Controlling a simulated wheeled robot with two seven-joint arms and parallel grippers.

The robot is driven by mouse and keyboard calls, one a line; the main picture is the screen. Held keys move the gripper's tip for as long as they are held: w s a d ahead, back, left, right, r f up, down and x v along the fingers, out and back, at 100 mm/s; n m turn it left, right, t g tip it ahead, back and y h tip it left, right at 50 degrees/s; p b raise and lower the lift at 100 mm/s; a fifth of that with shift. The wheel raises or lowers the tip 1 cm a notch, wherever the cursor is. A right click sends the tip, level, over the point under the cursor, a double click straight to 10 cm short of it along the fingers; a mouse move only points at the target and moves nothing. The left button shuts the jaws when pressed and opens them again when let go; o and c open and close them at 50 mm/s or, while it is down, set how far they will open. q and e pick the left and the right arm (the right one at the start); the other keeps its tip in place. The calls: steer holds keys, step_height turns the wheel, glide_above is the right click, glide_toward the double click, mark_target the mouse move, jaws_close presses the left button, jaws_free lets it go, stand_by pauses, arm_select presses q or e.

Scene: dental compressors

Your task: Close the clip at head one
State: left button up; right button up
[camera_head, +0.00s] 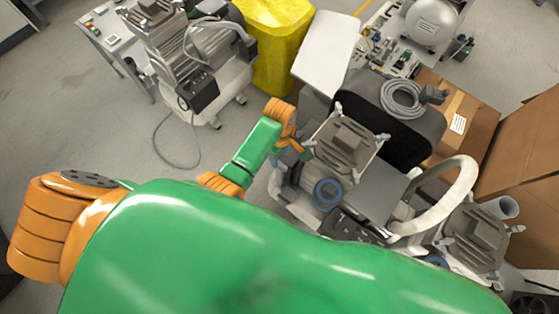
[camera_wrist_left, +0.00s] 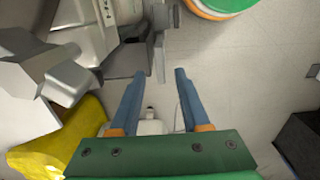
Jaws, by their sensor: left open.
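The nearer compressor has two finned grey heads, one head (camera_head: 345,145) in the middle of the head view and another head (camera_head: 477,235) at the lower right. I cannot tell which is head one. My left gripper (camera_head: 290,157) is at the left side of the middle head. In the left wrist view my left gripper (camera_wrist_left: 158,72) is open, with nothing between its blue fingers. Grey machine parts (camera_wrist_left: 128,60) lie just beyond and left of the fingertips; I cannot make out a clip for sure. My right gripper is not in view.
Another compressor (camera_head: 190,60) stands at upper left beside a yellow container (camera_head: 272,40). My green arm hides the foreground. Bare floor (camera_head: 90,120) lies left.

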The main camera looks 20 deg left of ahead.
mark_target(279, 163)
arm_select(q)
step_height(279, 163, down, 4)
steer(key=shift+f+b, duration=0.15)
steer(key=shift+b, duration=0.45)
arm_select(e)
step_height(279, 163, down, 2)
arm_select(q)
steer(key=shift+c, duration=0.2)
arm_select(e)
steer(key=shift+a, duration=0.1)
arm_select(q)
jaws_close()
